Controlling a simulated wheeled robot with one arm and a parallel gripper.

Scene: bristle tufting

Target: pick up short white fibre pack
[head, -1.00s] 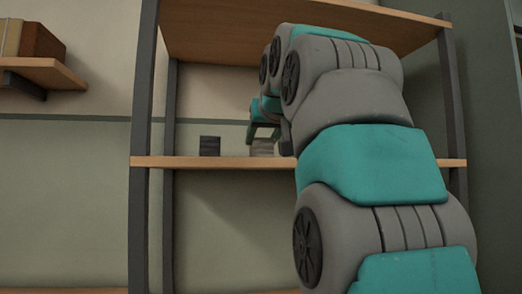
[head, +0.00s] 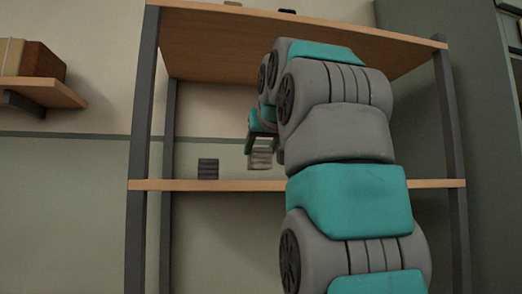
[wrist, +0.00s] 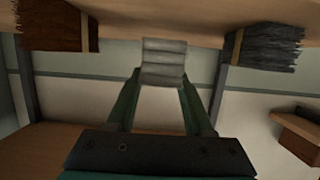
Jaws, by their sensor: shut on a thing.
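The short white fibre pack (head: 260,159) is a small pale grey-white block with bands across it. My gripper (head: 262,138) is shut on it and holds it just above the middle shelf board. In the wrist view the pack (wrist: 163,62) sits between the tips of the two green fingers, and my gripper (wrist: 163,80) grips it from both sides. A narrow gap shows between the pack's lower edge and the board in the head view.
A dark grey fibre pack (head: 208,168) stands on the middle board (head: 225,185), left of my gripper. A brown fibre pack (wrist: 55,27) shows only in the wrist view. The upper board (head: 215,50) is overhead. Dark uprights (head: 143,110) flank the bay.

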